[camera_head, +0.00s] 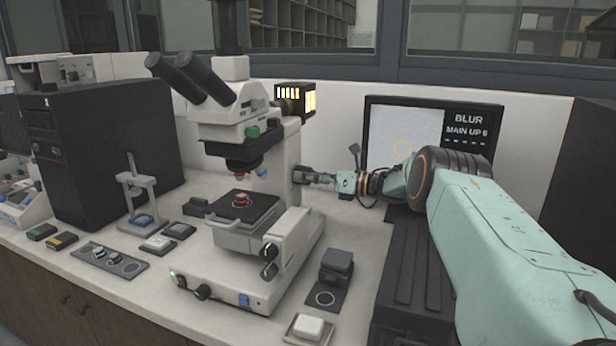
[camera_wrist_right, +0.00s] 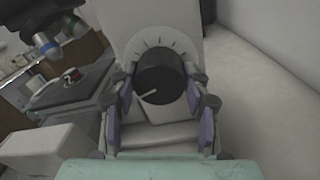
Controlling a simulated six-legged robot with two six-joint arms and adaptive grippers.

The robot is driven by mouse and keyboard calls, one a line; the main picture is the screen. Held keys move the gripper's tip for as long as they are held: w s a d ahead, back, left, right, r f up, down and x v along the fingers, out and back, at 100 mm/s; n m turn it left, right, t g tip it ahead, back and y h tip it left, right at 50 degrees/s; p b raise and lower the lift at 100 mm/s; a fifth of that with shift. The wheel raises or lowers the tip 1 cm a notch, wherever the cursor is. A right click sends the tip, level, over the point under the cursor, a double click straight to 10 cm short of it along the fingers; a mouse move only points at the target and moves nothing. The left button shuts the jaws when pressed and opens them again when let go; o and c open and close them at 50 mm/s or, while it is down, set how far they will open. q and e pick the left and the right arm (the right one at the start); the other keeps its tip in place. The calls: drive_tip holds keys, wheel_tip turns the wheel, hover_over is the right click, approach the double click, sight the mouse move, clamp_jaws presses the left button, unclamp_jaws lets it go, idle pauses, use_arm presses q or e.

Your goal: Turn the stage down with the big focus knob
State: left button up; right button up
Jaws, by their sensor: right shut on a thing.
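The big focus knob (camera_wrist_right: 160,78) is a black cylinder with a white pointer line, set on a pale dial plate with tick marks. In the wrist view the line points down and left. My right gripper (camera_head: 316,178) reaches the right side of the microscope column, and its fingers close on both sides of the knob. The microscope (camera_head: 285,240) stands on the bench. Its black stage (camera_head: 262,207) carries a small red-and-metal sample (camera_head: 241,200) below the objectives (camera_head: 238,166); the stage also shows in the wrist view (camera_wrist_right: 72,98). My left gripper is not in view.
A monitor (camera_head: 405,125) behind my arm reads "BLUR" and "MAIN UP 6". Smaller black knobs (camera_head: 269,260) sit on the microscope's near side. A black computer case (camera_head: 100,130), a small stand (camera_head: 138,190) and low trays (camera_head: 108,262) are at left.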

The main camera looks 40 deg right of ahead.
drive_tip(key=shift+r, duration=0.1)
idle(0.3)
drive_tip(key=o, duration=1.2)
drive_tip(key=shift+c, duration=0.2)
drive_tip(key=v, duration=1.2)
